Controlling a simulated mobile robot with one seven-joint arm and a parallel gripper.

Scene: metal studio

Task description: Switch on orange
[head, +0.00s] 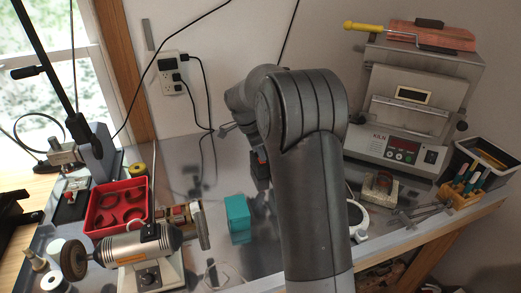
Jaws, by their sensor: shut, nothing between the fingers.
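No orange switch can be told for certain. A grey bench polishing motor (140,248) at the lower left has an orange label, a black box on top and a dark knob on its base. A kiln (408,115) at the right has a front panel (402,149) with small red-orange lights or buttons and a dark rocker at its right. My gripper (262,182) hangs beyond my arm at the middle of the bench, partly hidden by it. It looks shut and empty, to the right of and beyond a teal block (238,218).
A wall outlet (172,76) with black cords is behind. Tweezers, a tool holder (461,194) and a white-rimmed round thing (359,221) are at the right. My arm hides the bench's middle front.

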